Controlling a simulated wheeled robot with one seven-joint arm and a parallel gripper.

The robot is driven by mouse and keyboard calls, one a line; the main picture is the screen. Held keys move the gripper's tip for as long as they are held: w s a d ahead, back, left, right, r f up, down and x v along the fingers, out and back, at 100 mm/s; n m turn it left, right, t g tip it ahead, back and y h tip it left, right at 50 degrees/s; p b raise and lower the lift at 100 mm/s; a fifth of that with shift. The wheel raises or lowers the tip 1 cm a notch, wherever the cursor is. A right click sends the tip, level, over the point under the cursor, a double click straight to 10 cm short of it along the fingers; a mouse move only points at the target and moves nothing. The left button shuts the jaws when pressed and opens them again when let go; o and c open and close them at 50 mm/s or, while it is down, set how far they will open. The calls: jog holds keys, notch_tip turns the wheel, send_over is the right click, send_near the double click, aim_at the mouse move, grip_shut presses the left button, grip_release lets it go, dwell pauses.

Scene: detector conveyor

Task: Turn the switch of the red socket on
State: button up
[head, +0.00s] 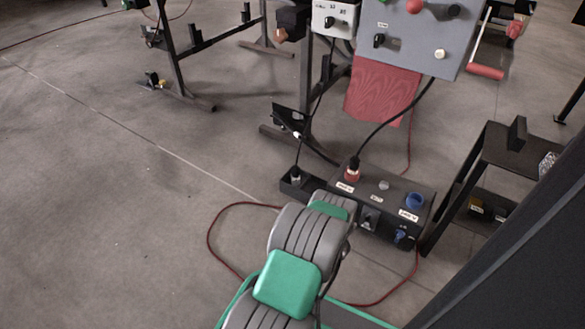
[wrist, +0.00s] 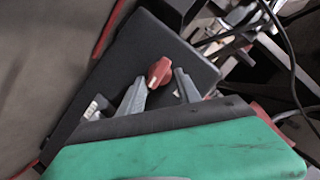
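A dark socket box (head: 384,186) stands on the floor in the head view. The red socket (head: 352,174) is on its top left, with a black cable plugged in. In the wrist view a red switch knob (wrist: 159,72) sits on the dark face of the box (wrist: 135,55). My gripper (wrist: 159,79) is open, with one finger on each side of the red knob. I cannot tell whether either finger touches it. In the head view my arm hides the gripper and the red knob.
A blue socket (head: 415,201) is on the box's top right, with a blue switch (head: 403,238) below it. A grey control panel (head: 415,38) stands behind. A red cable (head: 210,235) loops on the floor. A black stand (head: 500,150) is close on the right.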

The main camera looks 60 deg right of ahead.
jog(key=w+a+r+n+g+p, duration=0.3)
jog(key=a+r+n+p, duration=0.2)
jog(key=a, duration=0.2)
jog(key=w+r+n+t+y+p, duration=0.1)
jog(key=w+r+p, duration=0.6)
jog(key=w+r, duration=0.7)
notch_tip(320, 180, up, 3)
jog(key=shift+w+d+r+n+y, duration=0.2)
jog(key=shift+n+y, duration=0.2)
jog(key=shift+y, duration=0.5)
